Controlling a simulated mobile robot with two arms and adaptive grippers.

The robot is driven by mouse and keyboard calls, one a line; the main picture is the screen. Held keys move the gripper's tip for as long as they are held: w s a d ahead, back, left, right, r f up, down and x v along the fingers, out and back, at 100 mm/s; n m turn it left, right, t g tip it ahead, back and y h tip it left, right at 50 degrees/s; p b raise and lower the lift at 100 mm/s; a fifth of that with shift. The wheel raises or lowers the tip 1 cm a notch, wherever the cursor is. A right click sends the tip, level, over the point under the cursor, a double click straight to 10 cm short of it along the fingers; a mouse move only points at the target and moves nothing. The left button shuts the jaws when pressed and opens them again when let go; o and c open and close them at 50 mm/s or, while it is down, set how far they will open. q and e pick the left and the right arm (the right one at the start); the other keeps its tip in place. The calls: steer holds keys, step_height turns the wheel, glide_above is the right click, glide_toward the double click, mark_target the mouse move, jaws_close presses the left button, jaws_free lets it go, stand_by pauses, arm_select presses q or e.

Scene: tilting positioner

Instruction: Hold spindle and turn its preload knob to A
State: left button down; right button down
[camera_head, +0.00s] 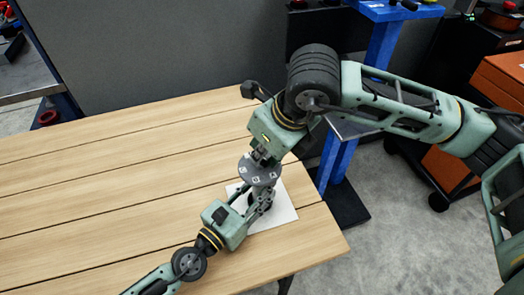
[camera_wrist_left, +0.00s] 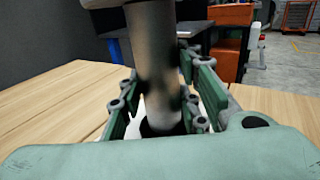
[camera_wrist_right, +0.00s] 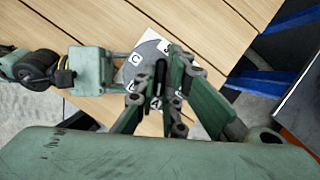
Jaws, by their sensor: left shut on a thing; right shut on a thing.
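The spindle (camera_wrist_left: 152,60) is a grey metal column, upright in the left wrist view, with a dark foot. My left gripper (camera_head: 262,200) is shut on it from the side, below a round grey dial plate (camera_head: 259,174) with white letter labels. In the right wrist view the dial plate (camera_wrist_right: 146,52) shows a clear C; the other labels are small or partly hidden. The preload knob (camera_wrist_right: 160,72) appears as a dark bar above the dial. My right gripper (camera_head: 260,155) is shut on it from above. The fingers partly hide the knob, and its setting cannot be read.
The spindle stands on a white sheet (camera_head: 284,212) near the right end of the slatted wooden table (camera_head: 120,180). The table's left side is clear. A blue stand (camera_head: 340,160) is close beyond the right edge, with orange cabinets (camera_head: 503,78) farther right.

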steer(key=c, duration=1.8)
jaws_free()
steer(key=v, duration=1.2)
arm_select(q)
steer(key=c, duration=1.7)
jaws_free()
steer(key=shift+r, duration=0.15)
steer(key=o, duration=0.5)
